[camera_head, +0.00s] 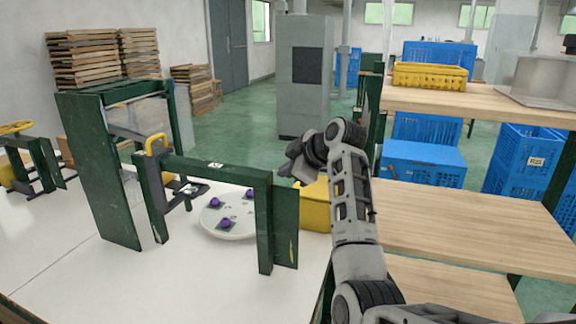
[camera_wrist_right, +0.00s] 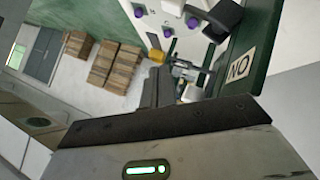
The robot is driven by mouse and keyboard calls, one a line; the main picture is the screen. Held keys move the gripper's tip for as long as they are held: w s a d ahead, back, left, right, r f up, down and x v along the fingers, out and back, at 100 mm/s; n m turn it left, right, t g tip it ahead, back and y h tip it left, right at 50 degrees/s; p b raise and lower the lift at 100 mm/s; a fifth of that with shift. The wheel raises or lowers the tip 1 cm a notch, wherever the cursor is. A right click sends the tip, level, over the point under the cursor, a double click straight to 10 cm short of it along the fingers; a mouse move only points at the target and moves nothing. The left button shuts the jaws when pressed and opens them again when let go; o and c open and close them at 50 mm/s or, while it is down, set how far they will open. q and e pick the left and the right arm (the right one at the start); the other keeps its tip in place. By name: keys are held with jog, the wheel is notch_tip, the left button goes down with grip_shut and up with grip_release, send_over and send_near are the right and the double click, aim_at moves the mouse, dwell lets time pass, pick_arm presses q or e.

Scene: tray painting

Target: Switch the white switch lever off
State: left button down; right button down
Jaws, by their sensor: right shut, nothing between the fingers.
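My right gripper (camera_head: 292,165) is at the right end of the green frame (camera_head: 220,168), partly hidden by my own arm in the head view. In the right wrist view the dark fingers of my right gripper (camera_wrist_right: 158,85) are together and hold nothing. A small white cylindrical part (camera_wrist_right: 193,92), which may be the switch lever, is just right of the fingers, next to metal fittings. I cannot tell whether they touch. A label (camera_wrist_right: 240,66) on the green frame reads ON, turned upside down. My left gripper is not in view.
A round white tray (camera_head: 240,224) with purple-topped pieces lies on the white table (camera_head: 180,275) beneath the frame. A yellow box (camera_head: 316,214) is behind the frame's right end. A wooden shelf unit (camera_head: 470,210) stands to the right. The table's front is clear.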

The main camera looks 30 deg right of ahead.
jog(key=s+a+r, duration=0.5)
jog(key=s+r, duration=0.2)
jog(key=s, duration=0.3)
jog(key=shift+s+a+r+b, duration=0.2)
jog(key=shift+s+a+b, duration=0.05)
jog(key=shift+b, duration=0.15)
